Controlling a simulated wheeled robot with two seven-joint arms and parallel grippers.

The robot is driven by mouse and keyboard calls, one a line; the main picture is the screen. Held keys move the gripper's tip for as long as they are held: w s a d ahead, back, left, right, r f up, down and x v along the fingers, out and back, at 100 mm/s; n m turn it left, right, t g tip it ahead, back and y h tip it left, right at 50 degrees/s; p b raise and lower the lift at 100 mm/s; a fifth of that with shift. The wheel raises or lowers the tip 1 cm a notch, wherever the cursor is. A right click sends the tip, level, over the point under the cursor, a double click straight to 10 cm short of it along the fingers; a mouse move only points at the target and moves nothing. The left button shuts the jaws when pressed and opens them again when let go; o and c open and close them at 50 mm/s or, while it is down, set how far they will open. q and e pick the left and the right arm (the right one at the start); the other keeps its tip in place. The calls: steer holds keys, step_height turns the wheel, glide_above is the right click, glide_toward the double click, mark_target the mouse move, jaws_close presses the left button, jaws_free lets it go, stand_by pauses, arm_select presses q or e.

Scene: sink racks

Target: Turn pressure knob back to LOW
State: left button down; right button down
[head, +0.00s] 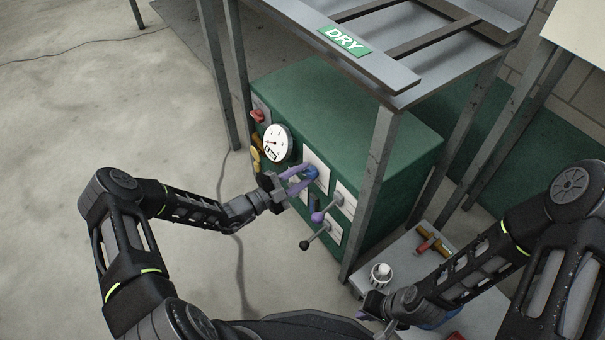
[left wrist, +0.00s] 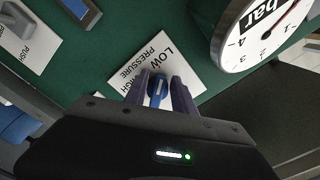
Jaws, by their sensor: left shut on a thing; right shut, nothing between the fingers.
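The blue pressure knob (head: 313,173) sits on a white label plate (head: 317,158) on the front of the green machine (head: 330,105). My left gripper (head: 306,176) is shut on it, with purple fingers on either side. In the left wrist view the knob (left wrist: 158,91) stands between the fingers, and a light pointer line shows on it. The plate (left wrist: 165,50) there reads LOW and PRESSURE; the HIGH label is partly hidden by a finger. My right gripper (head: 372,304) is shut and empty, low over the grey side table, partly hidden by its arm.
A round gauge (head: 277,143) with a red needle is beside the knob plate. Levers with a purple ball (head: 318,217) and a black ball (head: 304,245) stick out nearby. A rack leg (head: 372,190) stands close by. The grey side table (head: 400,260) holds small parts.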

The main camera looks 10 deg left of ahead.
arm_select(q)
steer(key=shift+f+n, duration=0.1)
steer(key=shift+n, duration=0.8)
steer(key=c, duration=1.1)
jaws_free()
steer(key=shift+o, duration=0.2)
steer(key=p+v, duration=0.1)
steer(key=v, duration=0.6)
steer(key=shift+s+a, duration=0.2)
steer(key=shift+s, duration=0.15)
